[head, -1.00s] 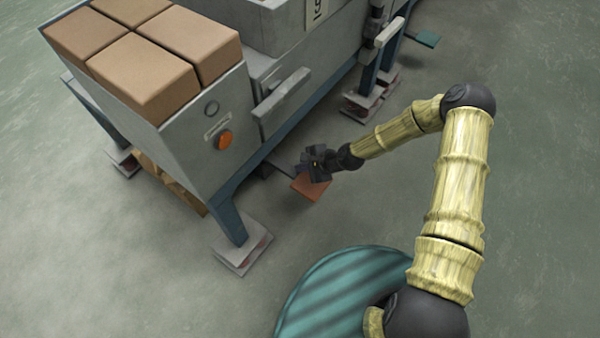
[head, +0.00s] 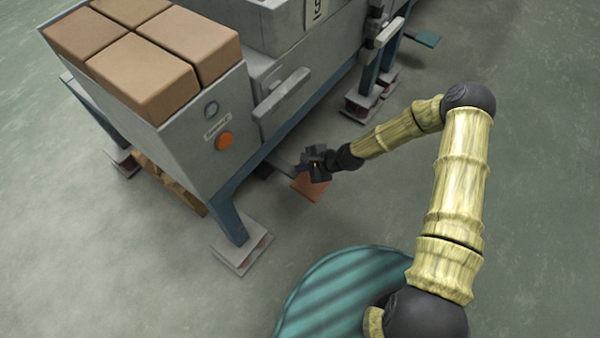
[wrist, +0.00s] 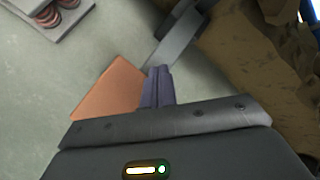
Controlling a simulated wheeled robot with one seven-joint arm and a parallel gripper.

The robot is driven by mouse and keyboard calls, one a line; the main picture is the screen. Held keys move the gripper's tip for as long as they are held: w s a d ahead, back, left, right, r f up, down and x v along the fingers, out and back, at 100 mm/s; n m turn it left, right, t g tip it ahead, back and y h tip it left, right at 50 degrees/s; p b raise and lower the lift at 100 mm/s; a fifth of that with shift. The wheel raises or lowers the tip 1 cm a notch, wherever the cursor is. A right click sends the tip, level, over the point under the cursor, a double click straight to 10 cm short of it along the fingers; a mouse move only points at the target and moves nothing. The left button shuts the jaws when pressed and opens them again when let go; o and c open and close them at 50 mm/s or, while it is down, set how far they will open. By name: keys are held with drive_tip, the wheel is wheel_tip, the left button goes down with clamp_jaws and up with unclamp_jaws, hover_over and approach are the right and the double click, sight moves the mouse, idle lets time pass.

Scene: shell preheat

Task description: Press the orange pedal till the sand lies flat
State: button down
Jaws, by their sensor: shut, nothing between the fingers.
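The orange pedal (head: 312,189) is a flat plate low beside the machine's near side, on the end of a grey lever (head: 278,168). My gripper (head: 312,164) is shut and empty, over the pedal's far edge in the head view. In the wrist view the shut fingers (wrist: 158,86) point at the right edge of the pedal (wrist: 108,90), where it meets the lever (wrist: 180,45). I cannot tell if they touch it. No sand surface can be made out in the head view. A rough brown mass (wrist: 245,60) fills the wrist view's upper right; I cannot tell what it is.
The grey machine (head: 190,150) carries several brown blocks (head: 140,75) and has an orange button (head: 224,141) on its end. Its blue leg stands on a grey foot (head: 240,250) left of the pedal. A teal pedal (head: 427,39) lies farther back. Floor at right is clear.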

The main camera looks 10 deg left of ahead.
drive_tip(key=shift+f, duration=0.1)
drive_tip(key=shift+f, duration=0.3)
